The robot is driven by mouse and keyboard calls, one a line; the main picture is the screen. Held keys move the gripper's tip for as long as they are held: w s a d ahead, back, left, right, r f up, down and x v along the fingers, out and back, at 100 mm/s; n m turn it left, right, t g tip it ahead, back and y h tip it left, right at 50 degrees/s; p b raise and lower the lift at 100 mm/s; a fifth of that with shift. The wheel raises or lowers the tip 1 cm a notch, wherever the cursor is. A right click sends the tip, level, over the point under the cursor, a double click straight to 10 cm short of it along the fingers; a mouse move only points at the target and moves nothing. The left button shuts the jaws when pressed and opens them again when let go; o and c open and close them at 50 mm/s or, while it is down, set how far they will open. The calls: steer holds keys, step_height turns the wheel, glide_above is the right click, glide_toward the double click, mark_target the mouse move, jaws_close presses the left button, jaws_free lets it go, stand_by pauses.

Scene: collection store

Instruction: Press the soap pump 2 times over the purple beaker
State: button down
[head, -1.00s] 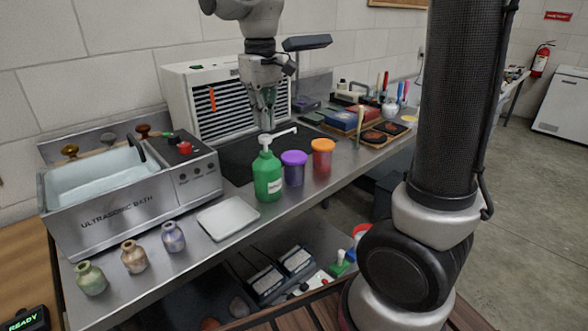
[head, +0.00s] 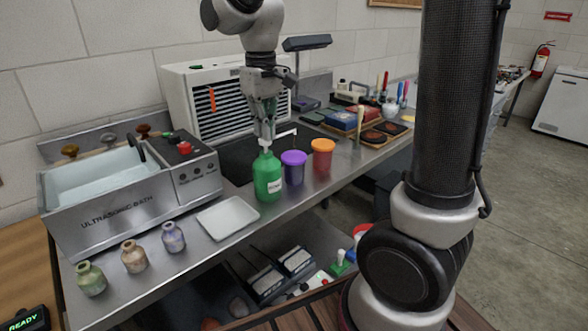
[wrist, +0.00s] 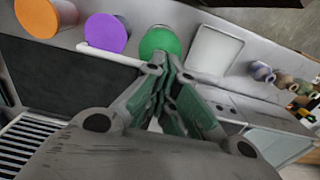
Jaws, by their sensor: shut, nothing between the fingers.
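The green soap bottle (head: 267,178) stands upright on the steel bench, with a white pump on top. Its white spout (wrist: 112,56) runs left in the wrist view, past the edge of the purple beaker. The purple beaker (head: 294,170) stands just right of the bottle; it also shows in the wrist view (wrist: 105,33). My gripper (head: 265,141) is shut and empty, pointing down at the pump top. Its fingertips (wrist: 165,62) overlap the pump head and partly hide it. I cannot tell whether they touch it or whether the pump is pressed down.
An orange beaker (head: 322,158) stands right of the purple one. A white tray (head: 228,219) lies left of the bottle, with the ultrasonic bath (head: 125,205) further left. Several small vases line the front edge. A white slatted unit (head: 205,105) stands behind.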

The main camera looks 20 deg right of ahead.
steer(key=shift+f, duration=0.5)
steer(key=shift+r, duration=1.7)
steer(key=shift+r, duration=0.1)
steer(key=shift+r, duration=2.95)
